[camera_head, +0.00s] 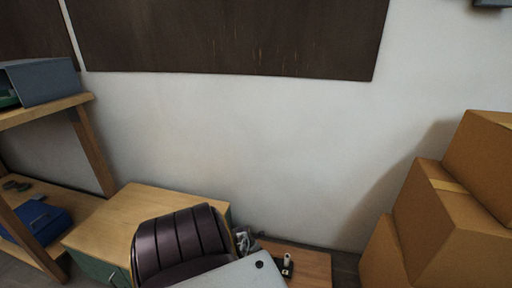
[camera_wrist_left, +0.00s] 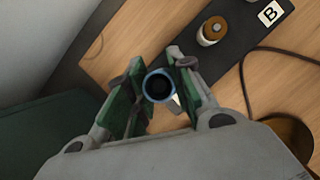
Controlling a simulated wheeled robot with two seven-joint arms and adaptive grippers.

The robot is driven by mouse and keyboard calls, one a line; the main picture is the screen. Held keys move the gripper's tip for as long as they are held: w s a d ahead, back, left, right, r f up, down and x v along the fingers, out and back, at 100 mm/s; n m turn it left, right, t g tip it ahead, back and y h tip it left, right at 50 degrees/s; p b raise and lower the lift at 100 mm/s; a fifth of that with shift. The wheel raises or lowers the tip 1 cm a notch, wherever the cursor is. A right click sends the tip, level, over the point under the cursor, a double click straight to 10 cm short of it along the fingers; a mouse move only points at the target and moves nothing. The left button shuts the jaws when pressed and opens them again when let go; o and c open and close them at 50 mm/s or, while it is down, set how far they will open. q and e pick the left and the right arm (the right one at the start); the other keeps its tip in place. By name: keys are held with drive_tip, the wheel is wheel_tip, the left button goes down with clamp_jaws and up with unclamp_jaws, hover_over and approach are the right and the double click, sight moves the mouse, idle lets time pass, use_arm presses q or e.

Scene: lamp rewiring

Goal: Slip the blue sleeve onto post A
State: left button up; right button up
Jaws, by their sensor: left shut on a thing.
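The blue sleeve (camera_wrist_left: 158,86) is a short ring with a dark hollow, seen nearly end-on in the left wrist view. My left gripper (camera_wrist_left: 156,84) is shut on it, with a green-padded finger on each side. The sleeve is above a dark strip (camera_wrist_left: 238,42) on the wooden table. A white and brown post (camera_wrist_left: 212,30) stands on that strip beside a label "B" (camera_wrist_left: 270,13). Post A cannot be made out; the sleeve and fingers cover part of the strip. In the head view, a small pale post (camera_head: 287,262) shows on the table. My right gripper is not in view.
A dark cable (camera_wrist_left: 247,75) curves over the wooden table (camera_wrist_left: 215,105) at the right, near a brass-coloured round piece (camera_wrist_left: 290,138). In the head view, cardboard boxes (camera_head: 450,215) are stacked at the right, and a wooden-topped cabinet (camera_head: 125,215) stands at the left.

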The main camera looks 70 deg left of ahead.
use_arm(q)
drive_tip(key=shift+f+p, duration=0.15)
drive_tip(key=shift+p, duration=0.2)
idle(1.0)
drive_tip(key=o, duration=0.8)
drive_tip(key=shift+s+r, duration=0.1)
drive_tip(key=shift+r, duration=0.15)
drive_tip(key=shift+v, duration=5.75)
